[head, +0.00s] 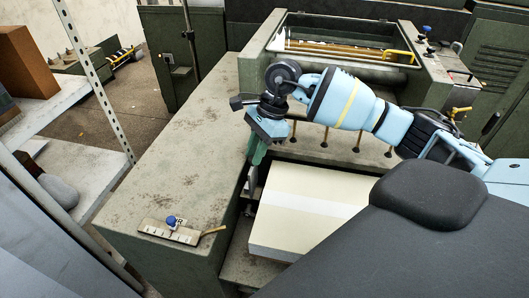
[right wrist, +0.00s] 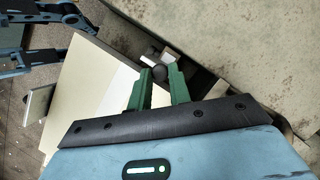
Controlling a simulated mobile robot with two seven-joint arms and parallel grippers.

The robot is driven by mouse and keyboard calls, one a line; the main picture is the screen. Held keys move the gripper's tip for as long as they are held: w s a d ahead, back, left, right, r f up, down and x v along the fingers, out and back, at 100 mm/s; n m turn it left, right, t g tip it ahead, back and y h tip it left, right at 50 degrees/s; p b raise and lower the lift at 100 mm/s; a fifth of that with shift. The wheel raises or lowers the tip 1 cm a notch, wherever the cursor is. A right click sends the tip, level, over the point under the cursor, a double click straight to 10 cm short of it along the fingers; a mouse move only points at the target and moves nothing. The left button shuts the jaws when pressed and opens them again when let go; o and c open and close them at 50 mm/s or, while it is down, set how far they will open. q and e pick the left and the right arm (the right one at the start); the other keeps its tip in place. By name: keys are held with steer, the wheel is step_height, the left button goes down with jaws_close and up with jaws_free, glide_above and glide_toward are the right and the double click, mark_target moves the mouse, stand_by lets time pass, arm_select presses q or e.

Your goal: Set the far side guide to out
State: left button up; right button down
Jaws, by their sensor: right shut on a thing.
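My right gripper (head: 257,157) reaches down at the left edge of the pale board stack (head: 310,207). In the right wrist view its green fingers (right wrist: 160,80) are shut on a dark round knob (right wrist: 157,72), which I take to be the far side guide's. Small light plates (right wrist: 172,58) show just beyond the knob. In the head view a grey upright plate (head: 252,175) shows under the fingers, beside the stack; the gripper hides the knob there. Which setting the guide is at cannot be read.
A broad worn green-grey housing (head: 180,150) lies left of the stack. On it are a scale plate (head: 160,232), a blue knob (head: 171,220) and a brass pointer (head: 213,230). Several brass-tipped rods (head: 324,137) hang behind the stack. Metal shelving stands at the left.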

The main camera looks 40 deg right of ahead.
steer(key=shift+w+a+f, duration=0.1)
steer(key=shift+w+a, duration=0.35)
steer(key=shift+w, duration=0.05)
steer(key=c, duration=1.3)
jaws_free()
steer(key=shift+w+a, duration=0.15)
steer(key=shift+w, duration=0.05)
steer(key=shift+s+r, duration=0.1)
steer(key=shift+r, duration=0.1)
steer(key=v, duration=0.7)
steer(key=shift+r+b, duration=0.35)
